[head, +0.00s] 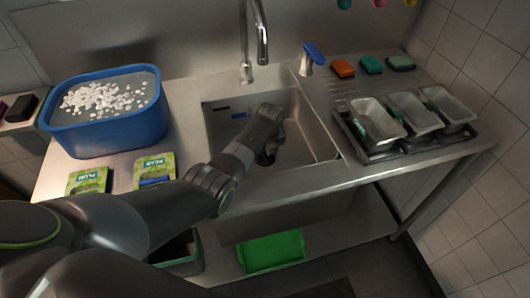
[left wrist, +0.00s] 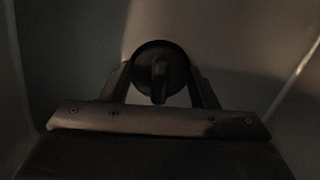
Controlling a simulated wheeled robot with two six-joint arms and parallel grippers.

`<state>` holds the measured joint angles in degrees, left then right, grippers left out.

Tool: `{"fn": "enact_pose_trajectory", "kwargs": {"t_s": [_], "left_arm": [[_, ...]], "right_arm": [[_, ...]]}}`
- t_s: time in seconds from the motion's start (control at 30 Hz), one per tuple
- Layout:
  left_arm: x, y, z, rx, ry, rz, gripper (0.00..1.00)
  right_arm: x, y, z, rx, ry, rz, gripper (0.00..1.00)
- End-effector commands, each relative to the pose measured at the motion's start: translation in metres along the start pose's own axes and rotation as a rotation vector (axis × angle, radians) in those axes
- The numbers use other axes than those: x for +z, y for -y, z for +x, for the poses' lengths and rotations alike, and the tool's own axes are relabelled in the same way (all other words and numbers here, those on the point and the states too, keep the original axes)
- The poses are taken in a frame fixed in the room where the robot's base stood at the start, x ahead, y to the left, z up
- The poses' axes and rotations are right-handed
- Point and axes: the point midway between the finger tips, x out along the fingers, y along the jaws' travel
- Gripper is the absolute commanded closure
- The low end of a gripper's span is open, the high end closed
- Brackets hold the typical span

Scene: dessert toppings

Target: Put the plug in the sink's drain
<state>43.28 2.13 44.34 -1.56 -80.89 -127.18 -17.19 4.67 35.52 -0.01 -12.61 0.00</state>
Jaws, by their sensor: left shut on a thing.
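The steel sink (head: 312,140) is set in the counter, and my left arm reaches down into its basin. My left gripper (head: 267,154) is low in the basin; it also shows in the left wrist view (left wrist: 160,88). It is shut on the plug (left wrist: 150,62), a dark round disc with a raised grip, seen between the two fingers. In the head view the plug is too dark to tell from the gripper. The drain is not visible, and I cannot tell whether the plug touches it. My right gripper is not in view.
A faucet (head: 262,40) stands behind the sink. A blue tub (head: 110,138) with white pieces is at the left. A rack with several metal tins (head: 378,120) stands at the right. Two green packets (head: 153,168) lie near the left front edge. The sink walls surround my gripper.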

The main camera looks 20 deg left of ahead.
Motion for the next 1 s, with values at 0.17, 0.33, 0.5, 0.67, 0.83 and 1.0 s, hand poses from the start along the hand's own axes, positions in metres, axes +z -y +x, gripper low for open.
{"fn": "enact_pose_trajectory", "kwargs": {"t_s": [0.17, 0.33, 0.5, 0.67, 0.83, 1.0], "left_arm": [[-0.0013, -0.0005, 0.0015, 0.001, -0.003, 0.000, 0.68], [-0.0016, -0.0008, 0.0019, 0.001, -0.004, 0.000, 0.34], [-0.0017, -0.0020, 0.0027, 0.005, -0.005, -0.001, 0.21], [-0.0017, -0.0030, 0.0034, 0.007, -0.005, -0.001, 0.21], [-0.0018, -0.0038, 0.0040, 0.009, -0.006, -0.001, 0.21], [-0.0014, -0.0043, 0.0011, 0.010, -0.006, -0.001, 0.21]], "right_arm": [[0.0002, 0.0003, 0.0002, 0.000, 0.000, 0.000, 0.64], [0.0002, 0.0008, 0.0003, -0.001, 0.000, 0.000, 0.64], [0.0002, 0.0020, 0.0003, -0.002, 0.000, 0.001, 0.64], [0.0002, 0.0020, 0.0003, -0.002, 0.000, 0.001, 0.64], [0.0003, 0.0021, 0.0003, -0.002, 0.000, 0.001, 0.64], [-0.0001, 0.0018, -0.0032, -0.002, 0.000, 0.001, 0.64]]}}
